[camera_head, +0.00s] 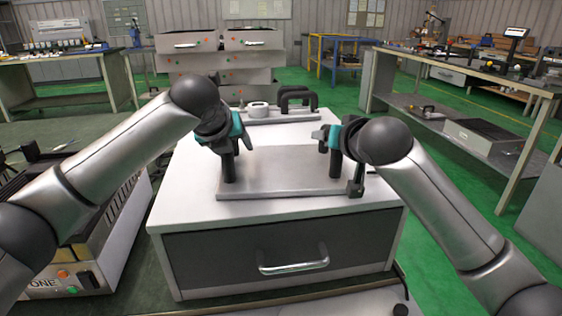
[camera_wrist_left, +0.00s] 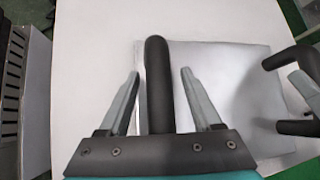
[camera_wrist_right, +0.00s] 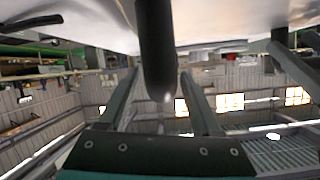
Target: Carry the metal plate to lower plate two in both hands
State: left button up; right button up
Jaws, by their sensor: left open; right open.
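The metal plate (camera_head: 280,172) lies flat on the white cabinet top, with a black upright handle at each side. My left gripper (camera_head: 231,146) is open at the left handle (camera_head: 229,168); in the left wrist view this handle (camera_wrist_left: 158,85) stands between the spread fingers, with gaps on both sides. My right gripper (camera_head: 334,142) is open at the right handle (camera_head: 336,164); in the right wrist view this handle (camera_wrist_right: 156,50) runs between the fingers. Both handles are partly hidden by the grippers. I cannot tell which thing is lower plate two.
The white cabinet (camera_head: 190,190) has a grey drawer front. Behind the plate, black handles (camera_head: 297,98) and a small round white part (camera_head: 258,109) stand on its top. A boxy machine (camera_head: 105,235) is at left. A workbench (camera_head: 470,75) is at right, across green floor.

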dwell(0.3)
pick_arm(q)
grip_shut()
pick_arm(e)
grip_shut()
dwell(1.0)
pick_arm(q)
jog(key=shift+w+r, duration=0.2)
jog(key=shift+r, duration=0.1)
pick_arm(e)
jog(key=shift+w+r, duration=0.15)
jog(key=shift+r, duration=0.2)
